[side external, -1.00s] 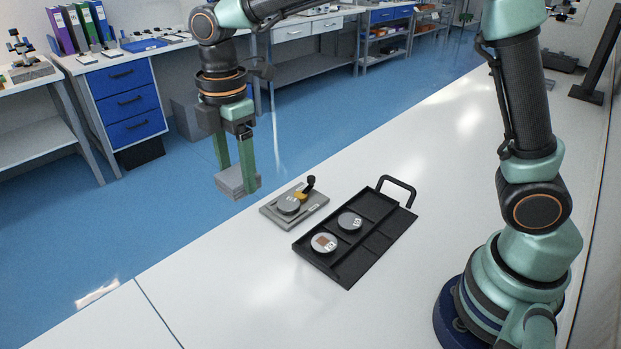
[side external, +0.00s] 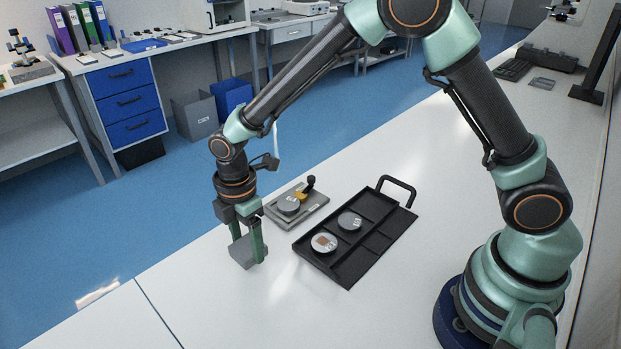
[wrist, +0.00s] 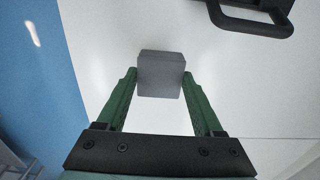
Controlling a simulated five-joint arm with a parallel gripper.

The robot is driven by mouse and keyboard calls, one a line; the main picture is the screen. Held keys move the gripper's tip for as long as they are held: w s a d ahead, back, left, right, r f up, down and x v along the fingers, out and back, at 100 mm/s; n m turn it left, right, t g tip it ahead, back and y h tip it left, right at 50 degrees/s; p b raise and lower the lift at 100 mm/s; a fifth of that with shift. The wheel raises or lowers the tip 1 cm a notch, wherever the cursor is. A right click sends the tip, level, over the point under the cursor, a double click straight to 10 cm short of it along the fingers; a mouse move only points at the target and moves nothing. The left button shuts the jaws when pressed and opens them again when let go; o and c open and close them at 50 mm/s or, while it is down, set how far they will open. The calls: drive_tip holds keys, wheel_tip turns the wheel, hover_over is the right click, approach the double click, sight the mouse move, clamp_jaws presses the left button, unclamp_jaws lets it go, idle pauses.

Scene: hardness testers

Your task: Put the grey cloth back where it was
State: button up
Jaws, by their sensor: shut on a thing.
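My gripper (side external: 249,246) is shut on the grey cloth (side external: 242,256), a folded block-like piece, near the left edge of the white bench. In the wrist view the cloth (wrist: 160,75) sits between the two green fingertips of my gripper (wrist: 160,82), with white bench behind it. The cloth is low over the bench; I cannot tell whether it touches the surface.
A grey plate (side external: 318,213) holding a round disc and a small clamp with a black knob lies just beyond my gripper. To its right is a black compartment tray (side external: 345,278) with two discs and a handle. The bench (side external: 230,315) in front is clear.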

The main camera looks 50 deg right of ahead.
sight(248, 246)
drive_tip(key=shift+f, duration=1.75)
drive_tip(key=o, duration=1.3)
drive_tip(key=shift+f, duration=0.1)
wheel_tip(248, 246, up, 12)
drive_tip(key=shift+r, duration=0.15)
drive_tip(key=s+d+r+m+t, duration=0.2)
drive_tip(key=s+d+r+m, duration=0.3)
drive_tip(key=d+m, duration=0.4)
drive_tip(key=s+d+r+m+t, duration=0.3)
drive_tip(key=s+d+r+m, duration=0.3)
drive_tip(key=d+m, duration=0.3)
drive_tip(key=shift+s+d+r+t, duration=0.25)
drive_tip(key=shift+r+t, duration=0.05)
drive_tip(key=shift+r, duration=0.05)
